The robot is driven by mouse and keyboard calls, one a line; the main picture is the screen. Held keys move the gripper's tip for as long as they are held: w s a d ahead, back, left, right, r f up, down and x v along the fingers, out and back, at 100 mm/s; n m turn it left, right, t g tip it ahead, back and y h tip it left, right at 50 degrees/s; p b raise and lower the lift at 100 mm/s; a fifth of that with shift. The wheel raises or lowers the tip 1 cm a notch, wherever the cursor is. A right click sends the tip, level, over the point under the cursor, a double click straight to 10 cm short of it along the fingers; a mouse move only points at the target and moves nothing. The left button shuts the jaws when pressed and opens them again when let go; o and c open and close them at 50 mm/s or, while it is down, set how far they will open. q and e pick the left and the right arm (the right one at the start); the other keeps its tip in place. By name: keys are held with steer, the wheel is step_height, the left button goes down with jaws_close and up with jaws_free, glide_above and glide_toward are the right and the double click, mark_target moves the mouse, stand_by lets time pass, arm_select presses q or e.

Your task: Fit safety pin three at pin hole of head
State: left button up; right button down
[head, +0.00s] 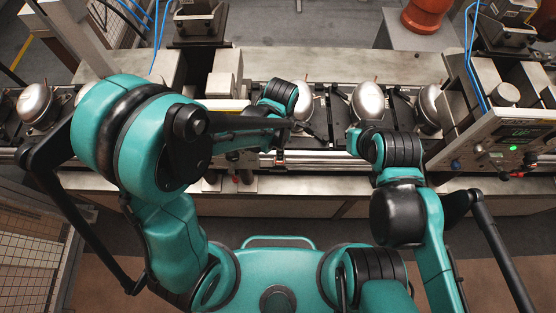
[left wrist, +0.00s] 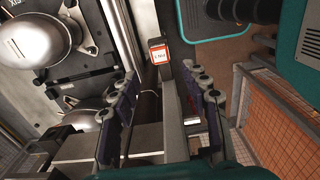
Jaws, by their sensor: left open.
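My left gripper (left wrist: 160,76) is open, its two dark fingers apart with nothing gripped between them. A small block with a red-bordered white label (left wrist: 158,52) shows just beyond the fingertips, at the conveyor's front edge; its small text is hard to read. Silver domed compressors stand on dark pallets, one at the middle (head: 301,100), also one at upper left in the left wrist view (left wrist: 82,36). I cannot make out a safety pin or pin hole. My right arm's end (head: 354,140) is near the line; its fingers are not clear.
The conveyor (head: 325,185) runs across the view, carrying more compressors (head: 368,101), (head: 34,104). A control box with a green light (head: 514,147) stands at right, with blue hoses above it. A mesh fence (head: 30,240) is at lower left. Bare floor shows before the conveyor.

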mark_target(280, 165)
arm_select(q)
steer(key=shift+a+f+b, duration=0.1)
steer(key=shift+f+b, duration=0.35)
steer(key=shift+f, duration=0.1)
step_height(280, 165, down, 7)
steer(key=b, duration=0.5)
steer(key=shift+w+b, duration=0.1)
steer(key=shift+b, duration=0.2)
steer(key=shift+f+b, duration=0.5)
steer(key=shift+b, duration=0.05)
steer(key=shift+r, duration=0.1)
steer(key=shift+b, duration=0.35)
